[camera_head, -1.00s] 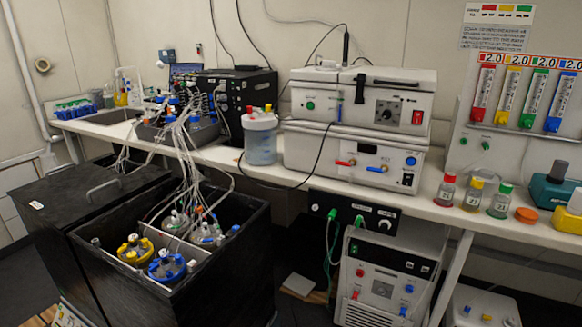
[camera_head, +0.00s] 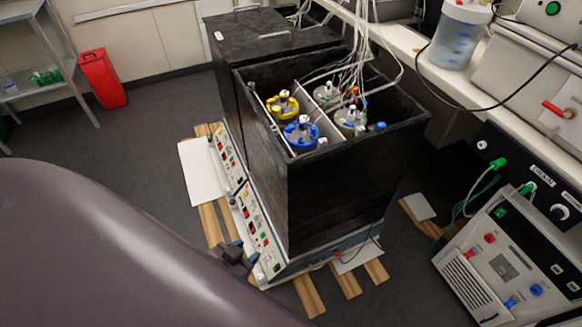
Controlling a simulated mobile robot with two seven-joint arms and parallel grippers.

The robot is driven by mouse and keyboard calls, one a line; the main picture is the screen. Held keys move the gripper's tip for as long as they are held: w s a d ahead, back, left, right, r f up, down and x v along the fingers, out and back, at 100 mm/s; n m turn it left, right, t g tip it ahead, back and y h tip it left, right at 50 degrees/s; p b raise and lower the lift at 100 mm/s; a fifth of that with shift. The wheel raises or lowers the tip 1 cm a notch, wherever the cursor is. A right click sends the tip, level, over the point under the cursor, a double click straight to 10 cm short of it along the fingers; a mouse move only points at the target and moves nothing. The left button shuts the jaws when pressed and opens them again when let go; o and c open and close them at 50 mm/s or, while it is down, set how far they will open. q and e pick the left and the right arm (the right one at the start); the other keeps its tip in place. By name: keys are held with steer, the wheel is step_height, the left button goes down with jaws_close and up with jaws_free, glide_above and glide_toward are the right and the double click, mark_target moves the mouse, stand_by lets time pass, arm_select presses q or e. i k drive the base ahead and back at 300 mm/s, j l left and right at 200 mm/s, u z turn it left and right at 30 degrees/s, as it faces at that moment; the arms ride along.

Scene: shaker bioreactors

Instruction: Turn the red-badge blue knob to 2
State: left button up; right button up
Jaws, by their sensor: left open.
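I cannot make out a blue knob with a red badge. Two control panels sit low on the front of the black shaker cabinets: a near panel (camera_head: 258,236) and a farther panel (camera_head: 228,152). Both carry small red, yellow, green and dark controls, too small to read. My left gripper (camera_head: 240,256) shows as a small dark shape at the lower left edge of the near panel, open, with nothing seen in it. I cannot tell whether it touches the panel. My large arm link hides the lower left. My right gripper is not in view.
The near black cabinet (camera_head: 335,190) is open on top and holds vessels with a yellow lid (camera_head: 283,104) and a blue lid (camera_head: 301,132). Wooden slats (camera_head: 309,296) lie under it. A white unit (camera_head: 510,262) stands at right. The grey floor (camera_head: 150,125) at left is free.

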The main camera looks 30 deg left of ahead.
mark_target(380, 125)
steer(key=i+l+u, duration=0.2)
steer(key=u, duration=0.25)
steer(key=i+l+u, duration=0.15)
steer(key=l+u, duration=0.3)
steer(key=i+l+u, duration=0.25)
steer(key=l+u, duration=0.2)
steer(key=l, duration=0.1)
